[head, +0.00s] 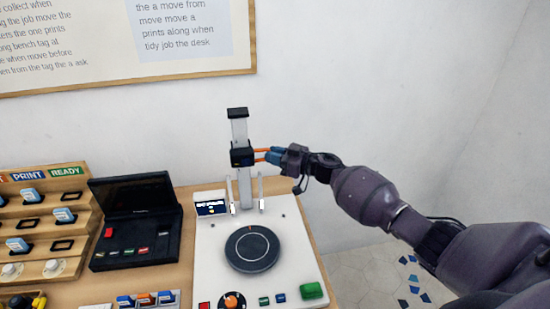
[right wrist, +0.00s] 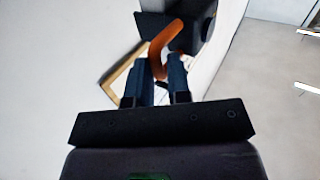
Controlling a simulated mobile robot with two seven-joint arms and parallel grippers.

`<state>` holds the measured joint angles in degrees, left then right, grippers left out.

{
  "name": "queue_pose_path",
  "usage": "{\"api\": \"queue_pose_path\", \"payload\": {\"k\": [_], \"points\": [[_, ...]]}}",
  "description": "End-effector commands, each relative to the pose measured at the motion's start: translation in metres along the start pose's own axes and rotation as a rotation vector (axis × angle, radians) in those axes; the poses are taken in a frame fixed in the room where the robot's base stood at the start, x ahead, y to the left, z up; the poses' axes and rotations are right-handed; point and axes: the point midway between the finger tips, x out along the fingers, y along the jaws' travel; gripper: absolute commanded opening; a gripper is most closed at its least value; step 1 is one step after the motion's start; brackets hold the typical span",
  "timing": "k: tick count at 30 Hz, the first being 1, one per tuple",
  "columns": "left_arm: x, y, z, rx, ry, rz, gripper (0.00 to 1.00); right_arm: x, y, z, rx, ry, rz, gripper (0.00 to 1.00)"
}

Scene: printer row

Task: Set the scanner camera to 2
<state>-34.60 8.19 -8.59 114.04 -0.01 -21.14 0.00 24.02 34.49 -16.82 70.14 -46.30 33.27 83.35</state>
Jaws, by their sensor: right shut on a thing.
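The scanner has a white base (head: 208,266) with a dark round turntable (head: 252,248) and an upright pale mast (head: 244,186) behind it. The scanner camera (head: 242,157) is a black block partway up the mast, below the mast's black top cap. An orange handle (right wrist: 160,45) joins the camera's right side. My right gripper (head: 269,155) comes in from the right and is shut on this handle. In the right wrist view, the handle sits between the two blue fingers (right wrist: 161,72). No readable position numbers show on the mast. My left gripper is out of view.
A small display (head: 211,208) and two thin upright posts stand near the mast's foot. An orange knob (head: 232,300) and a green button (head: 312,290) are at the base's front. A black console (head: 135,220) and a wooden rack (head: 60,238) stand left. The wall is close behind.

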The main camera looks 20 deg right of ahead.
Motion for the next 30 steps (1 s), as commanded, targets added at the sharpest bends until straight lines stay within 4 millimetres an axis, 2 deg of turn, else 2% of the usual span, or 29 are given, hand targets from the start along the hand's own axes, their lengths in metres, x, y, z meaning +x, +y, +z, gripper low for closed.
{"api": "queue_pose_path", "payload": {"k": [3,4,7,8,19,23,30], "points": [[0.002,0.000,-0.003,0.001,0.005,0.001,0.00,-0.001,0.004,-0.002,-0.006,0.000,0.010,0.00],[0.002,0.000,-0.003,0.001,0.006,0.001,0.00,-0.002,0.004,-0.002,-0.006,0.000,0.010,0.22],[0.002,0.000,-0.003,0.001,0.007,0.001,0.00,-0.001,0.003,-0.001,-0.005,-0.001,0.008,0.38],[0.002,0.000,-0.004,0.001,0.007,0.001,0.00,-0.001,0.003,-0.001,-0.005,-0.001,0.008,0.40],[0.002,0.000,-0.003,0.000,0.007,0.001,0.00,-0.007,0.002,0.001,-0.002,-0.002,0.004,0.40],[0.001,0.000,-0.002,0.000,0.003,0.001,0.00,-0.025,0.002,0.001,-0.004,-0.004,0.005,0.40],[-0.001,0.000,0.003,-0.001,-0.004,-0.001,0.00,-0.069,0.002,0.001,-0.004,-0.004,0.006,0.40]]}}
